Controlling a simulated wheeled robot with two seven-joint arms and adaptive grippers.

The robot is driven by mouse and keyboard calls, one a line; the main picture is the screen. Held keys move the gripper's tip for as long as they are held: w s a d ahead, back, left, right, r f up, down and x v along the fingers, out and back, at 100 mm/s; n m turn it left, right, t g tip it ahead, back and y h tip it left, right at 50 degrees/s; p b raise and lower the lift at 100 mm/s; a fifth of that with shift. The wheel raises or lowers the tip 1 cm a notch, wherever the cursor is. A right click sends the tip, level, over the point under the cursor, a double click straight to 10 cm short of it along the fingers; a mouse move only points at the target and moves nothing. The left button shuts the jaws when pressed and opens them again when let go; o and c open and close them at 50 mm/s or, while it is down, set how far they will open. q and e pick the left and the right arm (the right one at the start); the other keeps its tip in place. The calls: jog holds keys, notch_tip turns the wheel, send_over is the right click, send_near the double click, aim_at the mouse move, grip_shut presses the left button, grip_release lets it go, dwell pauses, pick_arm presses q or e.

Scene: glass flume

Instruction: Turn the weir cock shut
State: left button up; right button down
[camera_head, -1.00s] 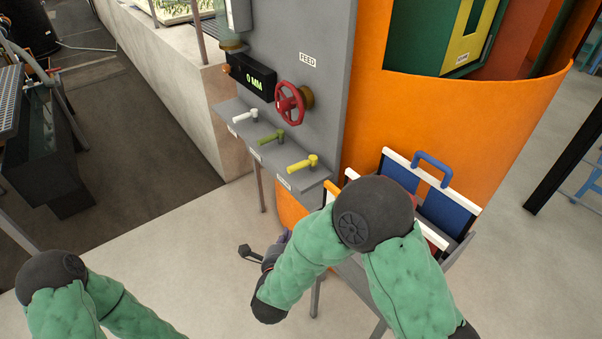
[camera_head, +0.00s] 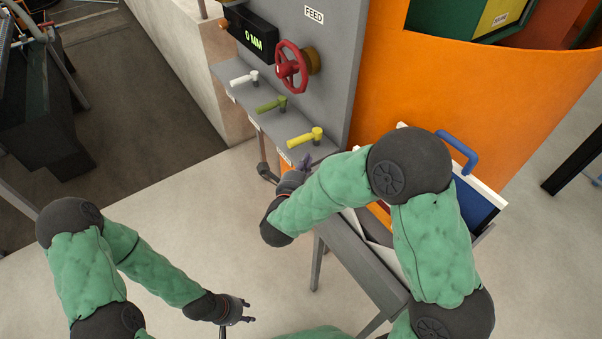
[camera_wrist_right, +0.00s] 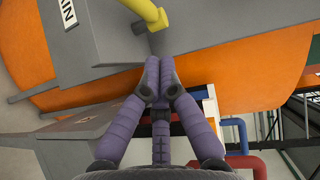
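Three lever cocks stand in a row on the grey shelf: a white one (camera_head: 243,78), a green one (camera_head: 271,104) and a yellow one (camera_head: 305,138). Their labels are too small to read in the head view, so I cannot tell which is the weir cock. In the right wrist view a label ending in "AIN" is beside the yellow cock (camera_wrist_right: 148,14). My right gripper (camera_head: 306,162) is just below the yellow cock; its fingertips (camera_wrist_right: 160,78) are together with nothing seen between them. My left gripper (camera_head: 250,311) is low over the floor, fingers apart and empty.
A red handwheel (camera_head: 292,66) and a "0 MM" display (camera_head: 250,36) are on the grey panel above the shelf (camera_head: 222,74). A large orange wall (camera_head: 450,90) rises behind.

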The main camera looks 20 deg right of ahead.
aim_at(304, 139)
jog(key=w, duration=0.1)
jog(key=w+b, duration=0.1)
jog(key=w, duration=0.1)
jog(key=w+f, duration=0.1)
jog(key=w, duration=0.1)
jog(key=shift+d, duration=0.35)
pick_arm(q)
jog(key=shift+f+b, duration=0.35)
jog(key=shift+f, duration=0.65)
pick_arm(e)
jog(key=shift+w+a, duration=0.15)
jog(key=shift+w, duration=0.45)
jog(key=shift+w+a, duration=0.1)
